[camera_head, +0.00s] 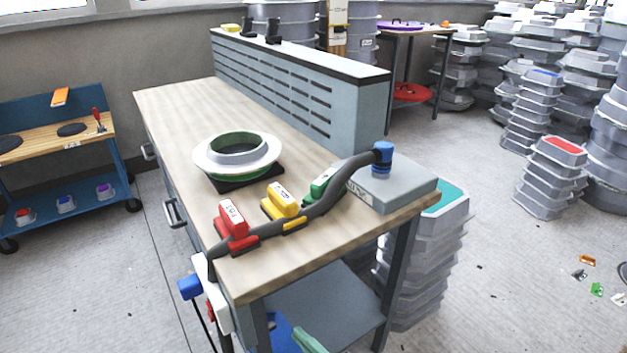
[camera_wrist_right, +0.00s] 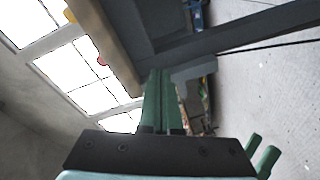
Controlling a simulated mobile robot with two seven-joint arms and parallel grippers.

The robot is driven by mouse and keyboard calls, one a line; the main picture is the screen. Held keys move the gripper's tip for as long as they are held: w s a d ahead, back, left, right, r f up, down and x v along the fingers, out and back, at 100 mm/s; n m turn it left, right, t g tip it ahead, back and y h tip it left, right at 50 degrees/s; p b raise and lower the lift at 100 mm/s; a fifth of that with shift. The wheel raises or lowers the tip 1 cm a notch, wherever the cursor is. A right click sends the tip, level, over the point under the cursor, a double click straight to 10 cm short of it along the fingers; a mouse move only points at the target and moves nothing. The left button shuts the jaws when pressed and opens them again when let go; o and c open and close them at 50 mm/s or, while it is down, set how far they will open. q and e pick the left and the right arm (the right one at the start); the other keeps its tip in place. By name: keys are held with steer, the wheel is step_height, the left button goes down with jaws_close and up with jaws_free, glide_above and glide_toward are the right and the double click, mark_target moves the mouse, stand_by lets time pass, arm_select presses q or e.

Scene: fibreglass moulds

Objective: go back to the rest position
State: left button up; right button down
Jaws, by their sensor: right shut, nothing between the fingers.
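My right gripper (camera_head: 308,341) shows only as a green part at the bottom edge of the head view, low by the near end of the workbench (camera_head: 165,103). The rest of it is cut off by the frame. In the right wrist view its two green fingers (camera_wrist_right: 162,98) are together, with nothing between them. A dark beam and a light-coloured edge, seen from low down, lie just beyond the fingertips there. My left gripper is not in view.
On the bench are a white-green ring mould (camera_head: 238,156), red (camera_head: 233,225), yellow (camera_head: 281,203) and green (camera_head: 320,187) clamp-like tools, and a grey hose (camera_head: 330,198). A blue cart (camera_head: 75,200) stands left. Stacked moulds (camera_head: 415,265) flank the bench's right side.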

arm_select(q)
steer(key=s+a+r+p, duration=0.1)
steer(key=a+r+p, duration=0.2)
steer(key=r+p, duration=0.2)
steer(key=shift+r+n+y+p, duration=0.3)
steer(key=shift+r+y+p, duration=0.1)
steer(key=shift+p, duration=0.7)
arm_select(e)
steer(key=s+d+f+m+g+h, duration=0.1)
steer(key=s+d+f+m+h, duration=0.1)
steer(key=s+d+m+h, duration=0.2)
steer(key=s+d+f+m+g+h, duration=0.2)
steer(key=s+d+m+h, duration=0.3)
steer(key=s+d+m, duration=0.5)
steer(key=d+f+m, duration=0.1)
steer(key=d+m, duration=0.3)
steer(key=m, duration=0.1)
steer(key=shift+s+d+f+m, duration=0.2)
steer(key=shift+s+f+m, duration=0.1)
steer(key=shift+s+f, duration=0.05)
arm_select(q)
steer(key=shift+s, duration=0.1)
